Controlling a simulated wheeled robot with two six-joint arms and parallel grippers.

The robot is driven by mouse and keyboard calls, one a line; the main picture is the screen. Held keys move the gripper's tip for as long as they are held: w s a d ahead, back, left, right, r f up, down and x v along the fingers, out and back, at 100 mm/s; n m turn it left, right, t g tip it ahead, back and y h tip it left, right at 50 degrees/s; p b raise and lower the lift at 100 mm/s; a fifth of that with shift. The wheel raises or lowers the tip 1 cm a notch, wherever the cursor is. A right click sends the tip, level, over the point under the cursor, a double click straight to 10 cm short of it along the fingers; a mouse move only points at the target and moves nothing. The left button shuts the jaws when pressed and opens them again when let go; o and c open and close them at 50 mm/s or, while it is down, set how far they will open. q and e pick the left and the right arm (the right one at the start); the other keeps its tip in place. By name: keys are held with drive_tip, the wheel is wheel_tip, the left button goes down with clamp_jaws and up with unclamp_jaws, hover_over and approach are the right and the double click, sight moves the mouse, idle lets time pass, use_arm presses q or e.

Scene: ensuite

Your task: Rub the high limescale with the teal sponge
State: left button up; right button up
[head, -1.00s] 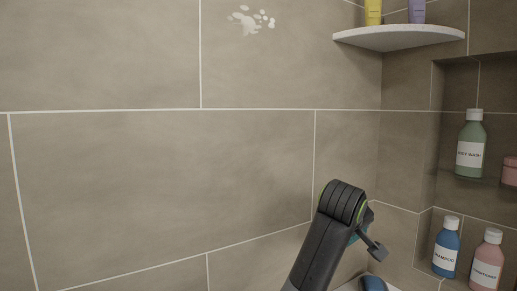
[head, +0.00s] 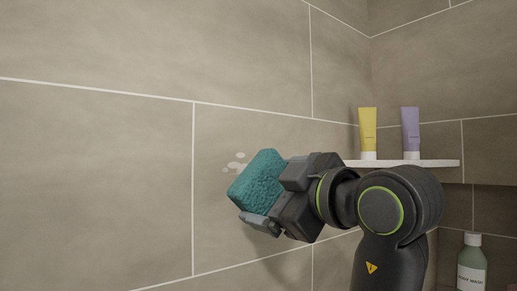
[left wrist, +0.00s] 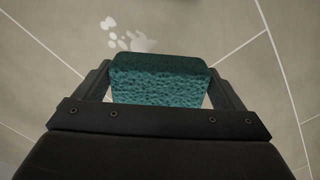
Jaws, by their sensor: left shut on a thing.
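The teal sponge (head: 257,180) is held in my left gripper (head: 272,196), which is shut on it. The high limescale (head: 236,160) is a patch of pale white spots on the tiled wall, partly hidden behind the sponge in the head view. In the left wrist view, the sponge (left wrist: 160,82) sits between the two fingers, and the limescale (left wrist: 122,38) shows just beyond its far edge, slightly left. The sponge is close to the wall beside the patch; I cannot tell whether it touches. My right gripper is not in view.
A white corner shelf (head: 440,163) right of the arm carries a yellow tube (head: 368,130) and a purple tube (head: 410,130). A green body wash bottle (head: 472,265) stands below at the right. The tiled wall left of the sponge is bare.

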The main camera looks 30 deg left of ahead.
sight(229, 176)
use_arm(q)
drive_tip(key=shift+s+a+r+y, duration=0.15)
drive_tip(key=shift+s+r, duration=0.25)
drive_tip(key=shift+r, duration=0.05)
drive_tip(key=shift+s+a+r+y, duration=0.1)
drive_tip(key=shift+s+r+y, duration=0.05)
drive_tip(key=shift+s+r, duration=0.25)
drive_tip(key=shift+w+a+r+p, duration=0.1)
drive_tip(key=shift+a+p, duration=0.05)
drive_tip(key=shift+p, duration=0.15)
drive_tip(key=shift+w+a+p, duration=0.25)
drive_tip(key=shift+a+p, duration=0.1)
drive_tip(key=shift+a, duration=0.15)
drive_tip(key=shift+p+x, duration=0.75)
drive_tip(key=shift+x, duration=1.35)
drive_tip(key=shift+x, duration=1)
